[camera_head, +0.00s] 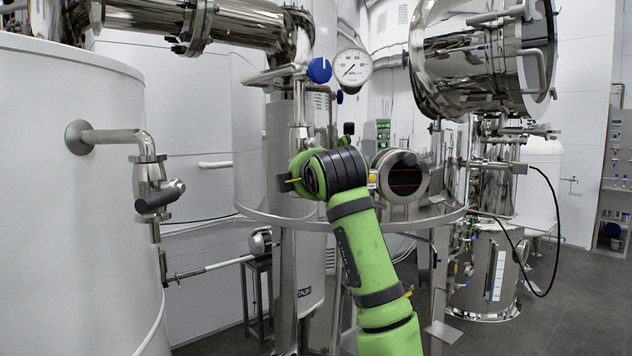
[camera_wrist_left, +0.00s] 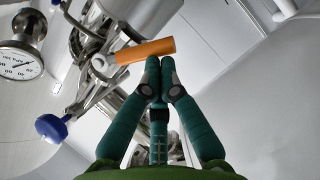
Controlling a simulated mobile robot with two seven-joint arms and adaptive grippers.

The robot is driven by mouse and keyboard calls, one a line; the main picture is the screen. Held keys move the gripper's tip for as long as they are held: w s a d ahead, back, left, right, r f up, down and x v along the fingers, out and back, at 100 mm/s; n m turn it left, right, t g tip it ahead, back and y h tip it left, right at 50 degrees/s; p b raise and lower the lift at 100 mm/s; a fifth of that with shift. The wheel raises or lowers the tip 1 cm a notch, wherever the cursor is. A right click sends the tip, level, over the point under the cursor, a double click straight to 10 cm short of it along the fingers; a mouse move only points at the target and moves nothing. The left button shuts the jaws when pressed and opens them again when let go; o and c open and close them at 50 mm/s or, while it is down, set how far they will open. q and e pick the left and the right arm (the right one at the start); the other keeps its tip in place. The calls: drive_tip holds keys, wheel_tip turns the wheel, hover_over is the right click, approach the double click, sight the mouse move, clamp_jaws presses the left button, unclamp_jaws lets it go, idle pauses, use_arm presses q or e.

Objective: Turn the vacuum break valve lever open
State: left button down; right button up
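An orange bar-shaped lever (camera_wrist_left: 146,50) shows in the left wrist view, fixed to a shiny metal fitting. I take it for the valve lever. My left gripper (camera_wrist_left: 160,62) has its teal fingers together, with the tips right at the lever's lower edge. The lever is not clamped between them, and I cannot tell whether they touch it. In the head view a green arm with a black wrist (camera_head: 340,172) reaches up at the middle. Its gripper is hidden, and I see no orange lever there. My right gripper is not seen.
A pressure gauge (camera_head: 352,68) and a blue knob (camera_head: 319,70) sit on the pipework above the wrist. A steel ring rail (camera_head: 300,224) circles the column. A large white tank (camera_head: 60,200) with a dark-handled tap (camera_head: 160,196) stands left. Grey floor (camera_head: 570,300) lies open at right.

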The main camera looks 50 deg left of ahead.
use_arm(q)
drive_tip(key=shift+w+a+f+n+t+y+b, duration=0.1)
drive_tip(key=shift+w+f+n+t+y+b, duration=0.45)
drive_tip(key=shift+w+f+n, duration=0.65)
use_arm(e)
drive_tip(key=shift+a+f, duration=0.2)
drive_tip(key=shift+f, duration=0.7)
use_arm(q)
drive_tip(key=shift+w, duration=0.1)
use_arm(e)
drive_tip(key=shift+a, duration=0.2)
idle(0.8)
use_arm(q)
drive_tip(key=shift+a, duration=0.1)
